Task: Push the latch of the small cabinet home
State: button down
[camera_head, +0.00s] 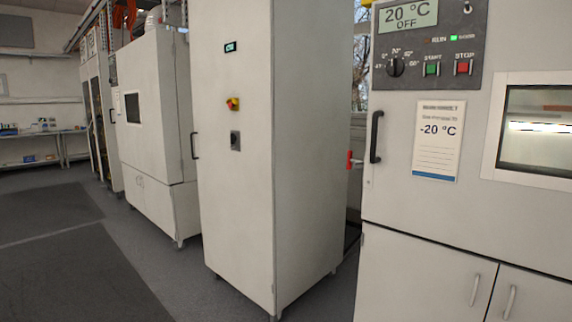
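Several white cabinets stand in view, and I cannot tell which one is the small cabinet. The near right one (400,205) has a control panel, a window and a black door handle (376,137). A red lever-like part (350,159) shows at its left edge; I cannot tell whether it is a latch or how it is set. A lower white cabinet (152,150) with a small dark window stands at the left, its door looking closed. No latch on it can be made out. My gripper is not in view.
A tall white cabinet (235,90) with a red-yellow switch (233,104) stands between them. A narrow gap separates it from the right cabinet. Grey floor (130,285) with dark mats is free at the left. A bench (40,133) with small items stands far left.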

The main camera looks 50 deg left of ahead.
aim_at(349, 160)
jog(key=u, duration=1.4)
jog(key=i+j, duration=0.15)
jog(key=i, duration=0.2)
jog(key=i+j, duration=0.15)
jog(key=i, duration=0.25)
jog(key=i+j, duration=0.1)
jog(key=i, duration=0.25)
jog(key=z, duration=0.05)
